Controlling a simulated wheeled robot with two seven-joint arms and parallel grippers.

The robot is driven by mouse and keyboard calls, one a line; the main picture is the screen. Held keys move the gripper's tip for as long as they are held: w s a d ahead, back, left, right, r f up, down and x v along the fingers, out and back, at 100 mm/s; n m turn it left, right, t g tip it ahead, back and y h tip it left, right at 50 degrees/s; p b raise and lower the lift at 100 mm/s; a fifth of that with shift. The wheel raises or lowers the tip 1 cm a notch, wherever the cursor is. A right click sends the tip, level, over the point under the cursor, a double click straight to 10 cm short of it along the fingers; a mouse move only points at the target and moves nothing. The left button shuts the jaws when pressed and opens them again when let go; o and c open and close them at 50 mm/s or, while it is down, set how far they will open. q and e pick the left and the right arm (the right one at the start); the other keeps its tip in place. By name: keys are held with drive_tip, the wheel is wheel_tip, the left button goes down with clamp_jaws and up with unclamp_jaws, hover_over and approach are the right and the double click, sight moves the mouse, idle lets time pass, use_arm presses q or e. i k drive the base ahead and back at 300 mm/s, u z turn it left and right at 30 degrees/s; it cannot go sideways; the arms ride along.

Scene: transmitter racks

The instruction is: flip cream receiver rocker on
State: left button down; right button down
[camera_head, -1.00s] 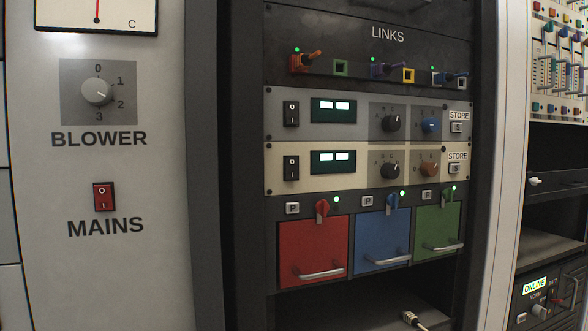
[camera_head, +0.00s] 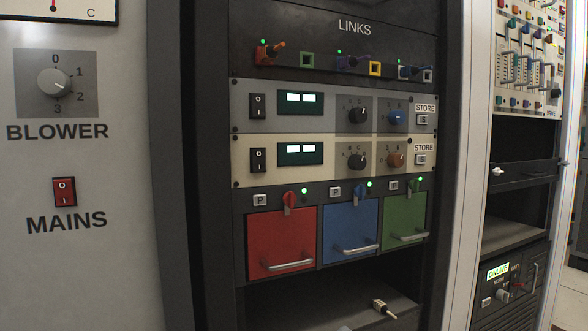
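The cream receiver panel (camera_head: 340,151) sits in the middle of the rack, below a matching grey panel. Its black rocker (camera_head: 258,160) is at the panel's left end, with white O and I marks; which side is pressed in is too small to tell. Beside it the dark display (camera_head: 300,153) shows two lit white fields. Further right are a black knob (camera_head: 356,160), a brown knob (camera_head: 396,159) and a STORE button (camera_head: 422,159). Neither of my grippers is in view.
Above is the grey receiver (camera_head: 330,103) with a similar rocker (camera_head: 257,106). Below are red (camera_head: 281,243), blue (camera_head: 350,231) and green (camera_head: 404,221) drawers with protruding handles. The red MAINS rocker (camera_head: 64,191) and BLOWER knob (camera_head: 54,82) are on the left panel.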

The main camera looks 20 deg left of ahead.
sight(258, 164)
drive_tip(key=i, duration=0.3)
drive_tip(key=u, duration=0.9)
